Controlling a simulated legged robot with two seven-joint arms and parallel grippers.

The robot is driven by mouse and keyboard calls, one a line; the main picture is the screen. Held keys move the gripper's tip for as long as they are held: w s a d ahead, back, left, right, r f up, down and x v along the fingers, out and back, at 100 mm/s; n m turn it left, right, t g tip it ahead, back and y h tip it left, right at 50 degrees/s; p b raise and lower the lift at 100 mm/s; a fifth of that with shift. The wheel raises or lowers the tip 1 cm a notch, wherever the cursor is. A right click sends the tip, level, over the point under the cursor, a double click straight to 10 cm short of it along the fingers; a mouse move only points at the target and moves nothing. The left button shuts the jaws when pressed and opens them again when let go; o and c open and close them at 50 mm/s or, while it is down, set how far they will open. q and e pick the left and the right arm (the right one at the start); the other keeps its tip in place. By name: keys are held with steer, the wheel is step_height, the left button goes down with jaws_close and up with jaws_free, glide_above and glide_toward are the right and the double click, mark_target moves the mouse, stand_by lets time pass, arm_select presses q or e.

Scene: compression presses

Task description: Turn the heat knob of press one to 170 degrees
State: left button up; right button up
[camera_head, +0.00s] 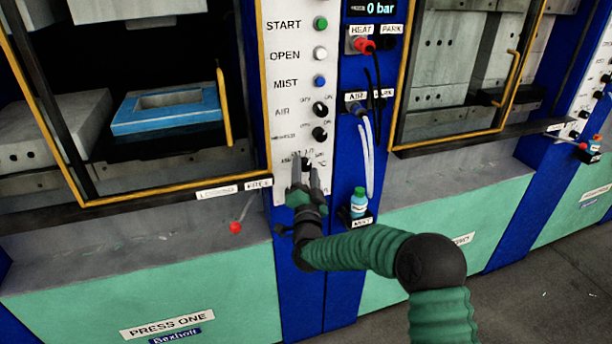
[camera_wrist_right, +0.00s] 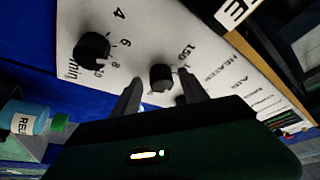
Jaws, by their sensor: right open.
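Press one stands at the left of the head view, with its name label (camera_head: 166,326) low on the green front. Its white control panel (camera_head: 290,75) runs down the post beside the window. My right gripper (camera_head: 307,172) is at the bottom of this panel, open, fingers pointing at it. In the right wrist view, a black knob (camera_wrist_right: 162,77) with a "150" mark on its scale shows between the two open fingers (camera_wrist_right: 160,95). I cannot tell whether they touch it. A second black knob (camera_wrist_right: 92,48), with a 4 to 10 scale, is left of it. My left gripper is not in view.
START (camera_head: 320,23), OPEN (camera_head: 320,53) and MIST (camera_head: 320,81) buttons sit higher on the panel, above two black knobs. A blue bottle (camera_head: 358,207) stands right of my gripper, and hoses hang above it. A red-tipped lever (camera_head: 235,227) is at the left.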

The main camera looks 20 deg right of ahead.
steer(key=b+v, duration=0.1)
steer(key=v, duration=1.5)
steer(key=shift+s, duration=0.35)
